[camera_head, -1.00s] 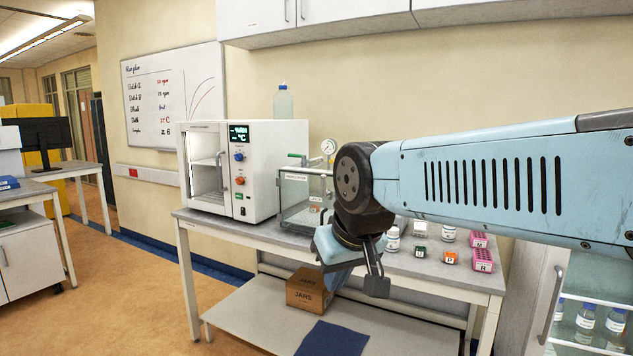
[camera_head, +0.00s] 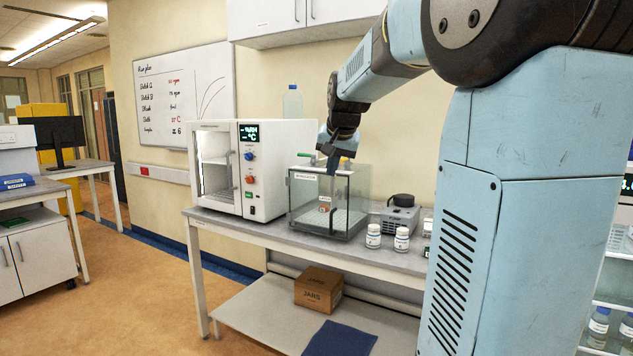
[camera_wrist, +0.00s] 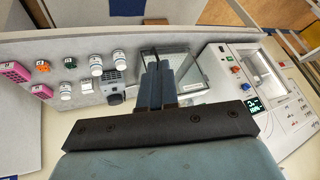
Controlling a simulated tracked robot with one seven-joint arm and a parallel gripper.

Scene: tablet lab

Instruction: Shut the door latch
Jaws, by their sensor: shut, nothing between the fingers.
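My gripper (camera_head: 331,164) is shut and empty, pointing down just above the glass-walled box in the head view. In the wrist view, my closed fingers (camera_wrist: 158,82) overlap the box's near-left part. The clear box (camera_head: 304,212) stands on the bench, with a label on its upper front and a small item inside; it also shows in the wrist view (camera_wrist: 192,72). A green lever (camera_head: 306,155) sits at its top left. The white oven-like cabinet (camera_head: 262,205) stands left of it, with a windowed door and upright handle. I cannot clearly make out a latch or its position.
White-capped jars (camera_head: 373,237) and a grey device with a black top (camera_head: 401,215) stand right of the box. Pink and other coloured blocks (camera_wrist: 41,91) lie farther along the bench. A carton (camera_head: 318,291) sits on the lower shelf. A bottle (camera_head: 292,103) tops the cabinet.

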